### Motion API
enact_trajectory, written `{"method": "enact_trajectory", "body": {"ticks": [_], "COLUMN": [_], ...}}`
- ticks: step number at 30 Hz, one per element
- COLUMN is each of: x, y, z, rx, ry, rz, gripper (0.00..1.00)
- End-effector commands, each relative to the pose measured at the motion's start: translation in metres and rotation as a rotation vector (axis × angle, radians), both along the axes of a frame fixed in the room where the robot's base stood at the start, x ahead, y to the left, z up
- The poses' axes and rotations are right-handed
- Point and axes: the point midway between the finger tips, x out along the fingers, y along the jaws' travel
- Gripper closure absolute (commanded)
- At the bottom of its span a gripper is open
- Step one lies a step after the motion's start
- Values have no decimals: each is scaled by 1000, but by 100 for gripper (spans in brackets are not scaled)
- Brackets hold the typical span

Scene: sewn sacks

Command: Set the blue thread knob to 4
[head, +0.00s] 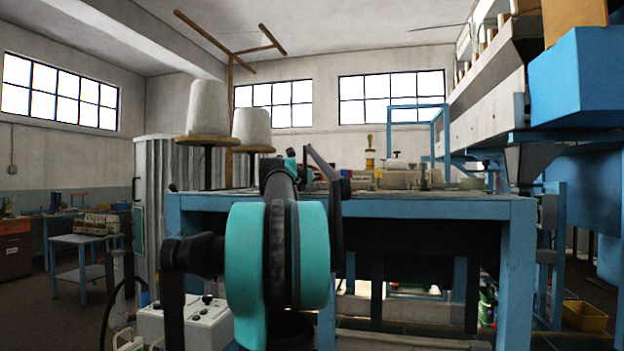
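I cannot make out a blue thread knob or its numbers in the head view. A blue worktable (432,207) stands ahead, with a low, pale machine or group of parts (398,179) on its top, too small to read. A yellow and dark upright piece (370,155) stands there too. Two large white thread cones (207,108) stand on brown discs at the table's left. My teal and black arm rises in front of the table and covers part of it. My gripper cannot be made out; the arm's far end is hidden or too small.
A pale control box (188,322) with dark knobs sits low at the left, beside my arm. A large blue and grey machine (570,85) overhangs the right side. A small side table (85,242) stands at far left. A yellow bin (584,316) is on the floor at right.

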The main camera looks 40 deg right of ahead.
Motion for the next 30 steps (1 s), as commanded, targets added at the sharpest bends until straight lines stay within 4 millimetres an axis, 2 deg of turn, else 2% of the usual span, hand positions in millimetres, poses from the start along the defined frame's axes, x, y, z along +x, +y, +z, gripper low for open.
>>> {"method": "enact_trajectory", "body": {"ticks": [18, 30], "x": [-3, -2], "y": [-4, -3], "z": [0, 0], "rx": [0, 0], "ry": [0, 0], "rz": [535, 783], "gripper": [100, 100]}}
